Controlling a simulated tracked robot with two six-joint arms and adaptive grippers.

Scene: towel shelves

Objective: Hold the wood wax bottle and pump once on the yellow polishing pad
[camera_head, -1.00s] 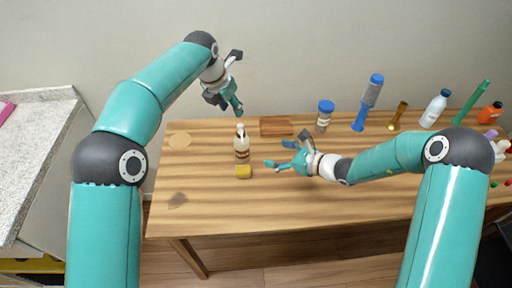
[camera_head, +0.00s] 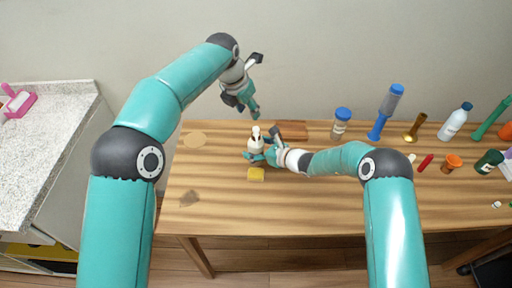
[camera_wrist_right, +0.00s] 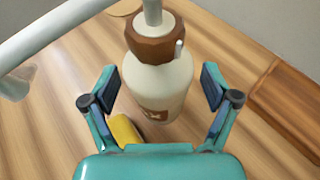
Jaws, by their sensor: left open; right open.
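The wood wax bottle (camera_head: 255,145), cream with a brown collar and a pump top, stands upright on the wooden table. It also shows in the right wrist view (camera_wrist_right: 160,88). The yellow polishing pad (camera_head: 256,174) lies on the table just in front of the bottle; in the right wrist view the pad (camera_wrist_right: 125,131) is partly hidden by my gripper. My right gripper (camera_head: 262,155) is open, with its fingers on either side of the bottle; in the wrist view gaps show between the fingers (camera_wrist_right: 158,88) and the bottle. My left gripper (camera_head: 254,100) is open and empty, raised above and behind the bottle.
A wooden block (camera_head: 294,130) lies behind my right gripper. To the right stand a blue-capped jar (camera_head: 341,124), a blue brush-like tool (camera_head: 386,112), a brass piece (camera_head: 415,127) and a white bottle (camera_head: 455,121). The table's front left is clear.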

